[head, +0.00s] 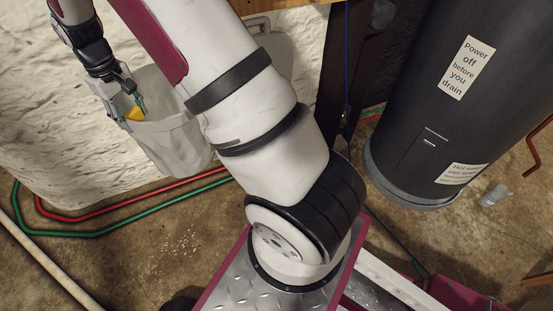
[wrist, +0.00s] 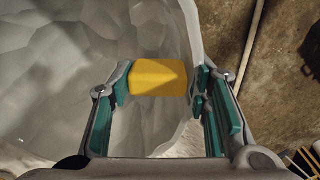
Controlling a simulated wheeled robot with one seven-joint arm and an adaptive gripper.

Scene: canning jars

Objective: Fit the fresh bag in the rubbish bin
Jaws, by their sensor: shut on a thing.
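My gripper (head: 128,98) is at the upper left in the head view, over the mouth of a pale grey bin-shaped container (head: 175,145). In the wrist view my gripper's teal-padded fingers (wrist: 160,90) are closed on a yellow block-like piece (wrist: 158,77). The yellow piece also shows in the head view (head: 135,114). A pale, creased, bag-like surface (wrist: 70,60) spreads below and left of the fingers in the wrist view. I cannot tell whether the yellow piece is joined to it, or where bag and bin divide. My arm hides part of the container's right side.
A rough white wall (head: 60,120) stands behind the bin. Red (head: 120,206) and green (head: 110,226) hoses run along the floor. A dark tank (head: 425,110) with labels stands at the right. A small clear jar (head: 495,195) lies beside it. Floor in front of the bin is mostly open.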

